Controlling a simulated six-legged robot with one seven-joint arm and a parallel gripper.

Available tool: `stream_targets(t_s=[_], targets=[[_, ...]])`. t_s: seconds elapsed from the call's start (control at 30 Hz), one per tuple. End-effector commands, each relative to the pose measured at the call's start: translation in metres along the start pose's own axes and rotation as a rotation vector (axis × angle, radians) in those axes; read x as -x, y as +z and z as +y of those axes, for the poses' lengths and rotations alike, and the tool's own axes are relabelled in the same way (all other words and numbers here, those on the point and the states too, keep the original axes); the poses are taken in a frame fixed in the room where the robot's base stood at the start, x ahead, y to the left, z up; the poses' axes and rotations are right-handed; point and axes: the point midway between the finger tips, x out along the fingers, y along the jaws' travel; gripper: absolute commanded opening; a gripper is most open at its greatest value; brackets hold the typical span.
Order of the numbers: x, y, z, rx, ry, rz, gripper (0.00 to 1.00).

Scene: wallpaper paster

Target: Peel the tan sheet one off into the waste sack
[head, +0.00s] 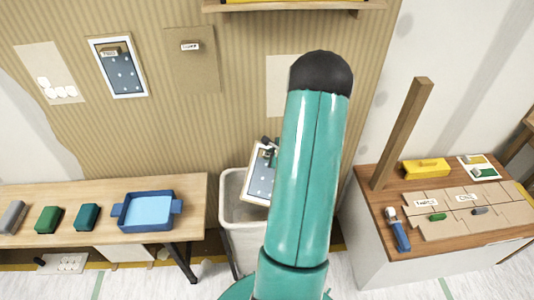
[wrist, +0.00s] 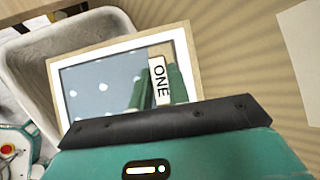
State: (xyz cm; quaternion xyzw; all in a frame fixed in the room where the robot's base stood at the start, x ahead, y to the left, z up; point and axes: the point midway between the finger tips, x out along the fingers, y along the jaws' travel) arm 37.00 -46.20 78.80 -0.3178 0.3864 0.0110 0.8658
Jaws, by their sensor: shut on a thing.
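The sheet tagged ONE (wrist: 95,90) has a tan edge, a white border and a grey-blue dotted face. It shows in the head view (head: 261,182), tilted over the waste sack's opening. My gripper (wrist: 158,85) is shut on the sheet near its ONE tag; in the head view the gripper (head: 268,146) is partly hidden by my arm. The waste sack (head: 243,246) is a pale grey, open-topped container below the sheet, between the two benches. Its rim and inner wall show in the wrist view (wrist: 38,60). The sheet's lower right is hidden by my arm.
A dotted panel (head: 124,76) and a tan tagged sheet (head: 190,75) remain on the striped wall. The left bench (head: 190,190) bears a blue tray (head: 148,211) and blocks. The right bench (head: 370,187) has an upright post (head: 402,132) and tools.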

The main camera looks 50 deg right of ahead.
Motion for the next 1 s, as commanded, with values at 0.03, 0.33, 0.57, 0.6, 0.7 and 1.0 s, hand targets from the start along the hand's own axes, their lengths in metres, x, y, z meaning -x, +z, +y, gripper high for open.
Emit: stream_targets(t_s=[0.03,0.33,0.57,0.6,0.7,1.0], targets=[[0.000,0.002,0.001,0.001,0.001,-0.003,0.00],[0.002,-0.001,0.005,-0.001,0.004,0.004,0.00],[-0.013,-0.012,0.017,-0.002,0.006,0.003,0.00],[-0.016,-0.014,0.019,-0.002,0.005,0.004,0.00],[-0.024,-0.020,0.025,-0.003,0.006,0.003,0.00],[-0.047,-0.035,0.042,-0.001,0.005,0.002,0.00]])
